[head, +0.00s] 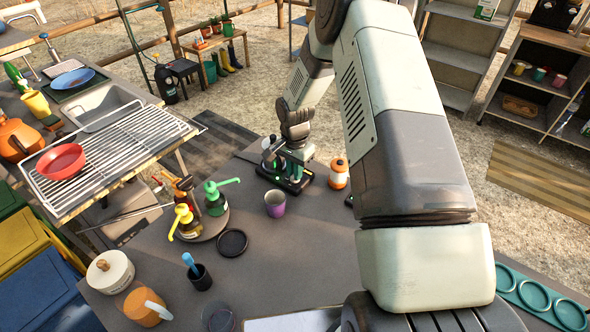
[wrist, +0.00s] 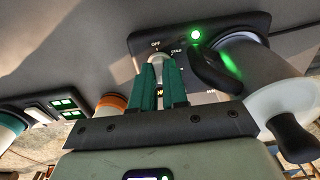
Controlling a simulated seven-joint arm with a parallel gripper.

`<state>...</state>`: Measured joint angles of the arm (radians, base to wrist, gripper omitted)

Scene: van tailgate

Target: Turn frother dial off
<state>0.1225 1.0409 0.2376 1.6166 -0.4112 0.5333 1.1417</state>
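In the wrist view the frother's black base (wrist: 140,42) carries a dial (wrist: 157,58) with settings printed around it. OFF is at its upper left and COLD at its upper right. A green light (wrist: 194,35) is lit on the base. The two green fingers of my gripper (wrist: 160,75) stand apart at the dial, one on each side of it. They hide much of it, so its pointer and any finger contact cannot be made out. In the head view my gripper (head: 292,168) is down at the frother, which it partly hides.
In the wrist view a jug with a black handle (wrist: 293,138) is close on the right. In the head view an orange-and-white jar (head: 339,174) and a purple cup (head: 275,204) stand near the frother. Pump bottles (head: 215,198) stand to the left.

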